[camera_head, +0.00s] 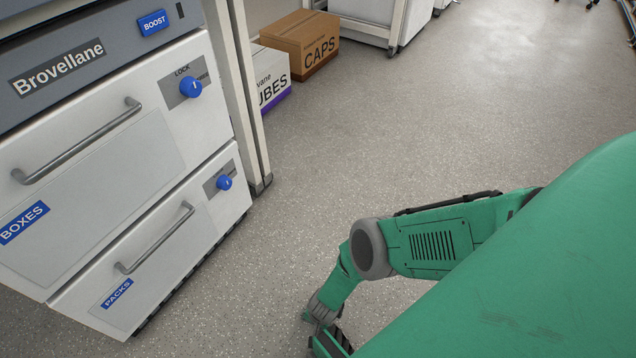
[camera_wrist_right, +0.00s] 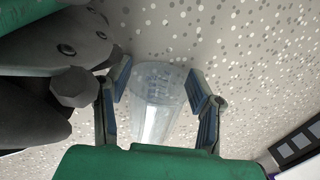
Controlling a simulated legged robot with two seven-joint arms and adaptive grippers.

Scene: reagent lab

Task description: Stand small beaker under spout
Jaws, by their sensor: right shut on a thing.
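The small beaker (camera_wrist_right: 158,105) is a clear, see-through cup in the right wrist view. It sits between the two fingers of my right gripper (camera_wrist_right: 161,82), which is shut on it. Only the speckled floor shows behind it, and I see no liquid in it for certain. No spout is in either view.
A white cabinet with two handled drawers, BOXES (camera_head: 95,170) and PACKS (camera_head: 150,265), stands at the left. Cartons marked CAPS (camera_head: 300,42) and UBES (camera_head: 270,80) sit on the floor beyond it. The speckled floor (camera_head: 420,130) is clear in the middle.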

